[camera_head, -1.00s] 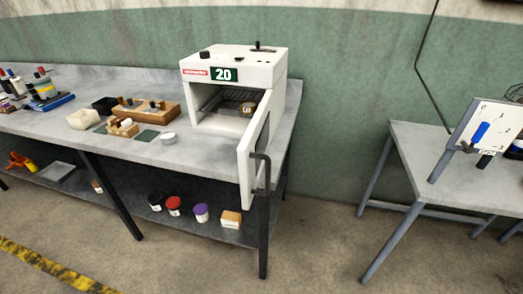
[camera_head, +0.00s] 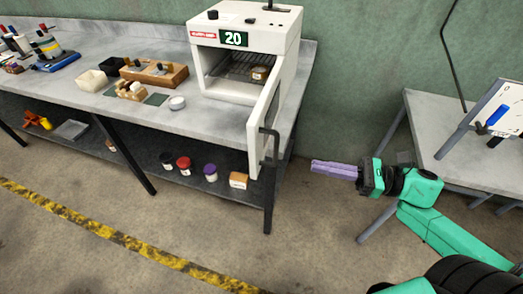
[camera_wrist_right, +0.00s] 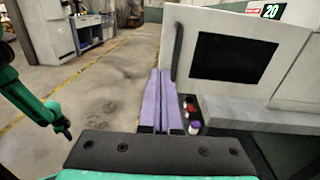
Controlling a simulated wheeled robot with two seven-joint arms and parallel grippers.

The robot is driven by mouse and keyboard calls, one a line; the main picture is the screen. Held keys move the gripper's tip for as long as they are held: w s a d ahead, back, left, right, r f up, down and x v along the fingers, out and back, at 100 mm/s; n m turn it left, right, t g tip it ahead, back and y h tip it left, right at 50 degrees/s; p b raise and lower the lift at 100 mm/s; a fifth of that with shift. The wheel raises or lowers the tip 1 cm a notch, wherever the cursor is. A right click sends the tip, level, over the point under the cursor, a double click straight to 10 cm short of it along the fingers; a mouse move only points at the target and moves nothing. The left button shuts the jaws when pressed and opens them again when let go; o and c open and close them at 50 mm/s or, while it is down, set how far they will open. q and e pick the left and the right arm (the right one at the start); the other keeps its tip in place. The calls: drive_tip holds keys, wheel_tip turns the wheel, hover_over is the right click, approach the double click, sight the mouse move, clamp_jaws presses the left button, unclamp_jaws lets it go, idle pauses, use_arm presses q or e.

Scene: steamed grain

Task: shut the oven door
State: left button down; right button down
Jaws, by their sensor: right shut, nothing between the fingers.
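The white oven (camera_head: 245,75) stands on the bench with its door (camera_head: 254,140) swung wide open toward me, past the bench's front edge. The door has a dark window and a dark bar handle (camera_head: 274,145). In the right wrist view the door's window (camera_wrist_right: 235,58) faces me, with the handle (camera_wrist_right: 177,50) at its left edge. My right gripper (camera_head: 318,167) is shut and empty, to the right of the door and apart from it in the head view. Its purple fingers (camera_wrist_right: 162,78) point forward just left of the handle in the wrist view.
A round container (camera_head: 260,73) sits inside the oven. A wooden block tray (camera_head: 160,73) and small items lie on the bench left of it. Several jars stand on the lower shelf. A grey table (camera_head: 440,120) is at right. Floor before the bench is clear.

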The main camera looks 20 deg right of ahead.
approach(256, 154)
drive_tip(key=x, duration=0.5)
drive_tip(key=shift+w+a+r+p, duration=0.1)
drive_tip(key=shift+a+r+p, duration=0.1)
drive_tip(key=shift+p, duration=0.15)
drive_tip(key=shift+w+a+f, duration=0.15)
drive_tip(key=shift+w+a, duration=0.15)
drive_tip(key=shift+a, duration=0.35)
